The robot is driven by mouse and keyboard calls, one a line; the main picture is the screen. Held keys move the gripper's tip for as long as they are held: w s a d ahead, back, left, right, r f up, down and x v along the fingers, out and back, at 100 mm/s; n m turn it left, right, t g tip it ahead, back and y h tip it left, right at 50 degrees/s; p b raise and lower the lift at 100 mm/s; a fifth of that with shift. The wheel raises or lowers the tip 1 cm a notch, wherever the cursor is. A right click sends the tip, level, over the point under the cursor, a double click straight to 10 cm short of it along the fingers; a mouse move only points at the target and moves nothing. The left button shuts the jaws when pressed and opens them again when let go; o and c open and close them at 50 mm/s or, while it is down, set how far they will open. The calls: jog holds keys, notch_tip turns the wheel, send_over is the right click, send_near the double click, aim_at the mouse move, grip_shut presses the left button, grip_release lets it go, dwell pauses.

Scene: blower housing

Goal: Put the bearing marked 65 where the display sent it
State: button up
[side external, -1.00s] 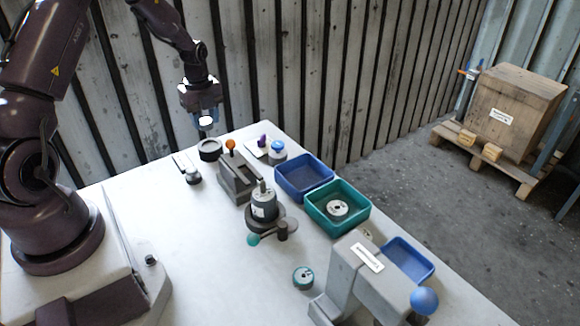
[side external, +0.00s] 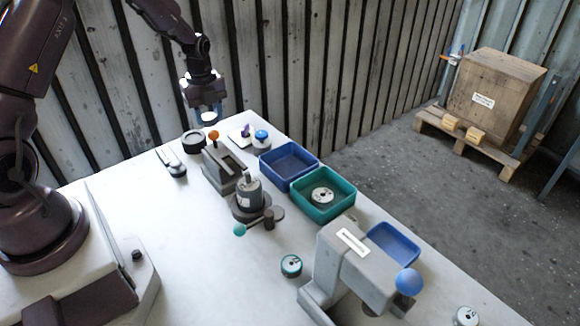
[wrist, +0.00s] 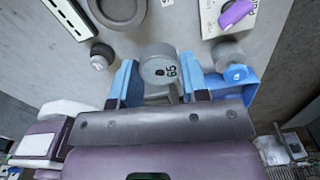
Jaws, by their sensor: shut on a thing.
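My gripper (side external: 208,112) hangs above the far end of the table, its blue fingers shut on a pale round bearing (side external: 209,117). A blue bin (side external: 289,184) looks empty. The teal bin (side external: 346,208) beside it holds another pale bearing (side external: 322,195). A smaller blue bin (side external: 412,256) stands partly behind a grey press-like device. I cannot make out a display reading.
A grey fixture (side external: 249,194) and a grey press (side external: 350,262) stand nearer. Loose bearings lie at a green-rimmed one (side external: 291,265) and a pale one (side external: 466,316).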

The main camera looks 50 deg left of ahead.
jog(key=shift+w+d+r+n, duration=0.35)
jog(key=shift+w+d, duration=2.15)
jog(key=shift+d, duration=2.8)
jog(key=shift+w+d+r+n, duration=0.35)
jog(key=shift+w+d, duration=2.15)
jog(key=shift+d, duration=2.8)
jog(key=shift+f, duration=2.85)
jog(key=o, duration=1.1)
notch_tip(320, 180, up, 13)
